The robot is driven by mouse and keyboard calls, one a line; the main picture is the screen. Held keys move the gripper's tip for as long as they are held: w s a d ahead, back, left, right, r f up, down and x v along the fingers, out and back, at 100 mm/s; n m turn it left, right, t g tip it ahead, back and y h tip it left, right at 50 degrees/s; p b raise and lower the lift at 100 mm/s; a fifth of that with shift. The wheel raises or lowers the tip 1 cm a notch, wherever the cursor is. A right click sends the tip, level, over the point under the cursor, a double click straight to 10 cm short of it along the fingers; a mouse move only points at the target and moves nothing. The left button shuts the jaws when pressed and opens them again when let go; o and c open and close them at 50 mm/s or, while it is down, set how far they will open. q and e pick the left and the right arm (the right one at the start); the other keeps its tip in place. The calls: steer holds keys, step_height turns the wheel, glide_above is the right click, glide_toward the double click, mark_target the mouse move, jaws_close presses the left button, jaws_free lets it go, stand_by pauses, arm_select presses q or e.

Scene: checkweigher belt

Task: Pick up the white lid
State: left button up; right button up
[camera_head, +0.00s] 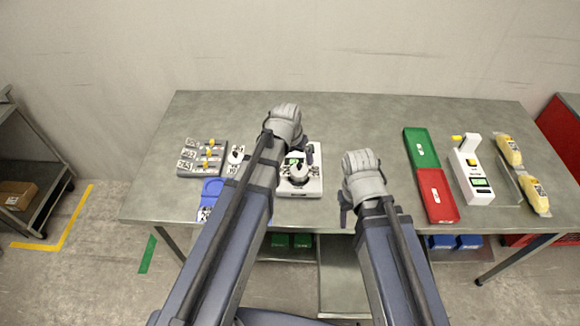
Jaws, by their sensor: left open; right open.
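A small white piece (237,155), which may be the white lid, lies left of my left forearm, with dark marks on it and part of it close to the arm. A white scale-like device (299,187) with a round pale top stands under my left gripper. I cannot tell for certain which of these pale parts is the lid. My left gripper (301,153) is open over the back of this device, partly hidden by its own wrist. My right gripper (345,212) is open near the table's front edge, right of the device, and holds nothing that I can see.
A grey tray (180,171) with yellow-marked parts and a blue item (211,187) are at left. A green tray (421,148), a red tray (437,195), a white device (470,171) and yellow-and-white packs (509,150) are at right. The table's back (370,112) is clear.

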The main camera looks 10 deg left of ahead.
mark_target(299, 166)
arm_select(q)
steer(key=shift+d+f+b, duration=0.1)
steer(key=shift+f+b, duration=0.25)
steer(key=b+x, duration=0.7)
steer(key=shift+f, duration=0.15)
steer(key=shift+c, duration=0.2)
steer(key=c, duration=1.2)
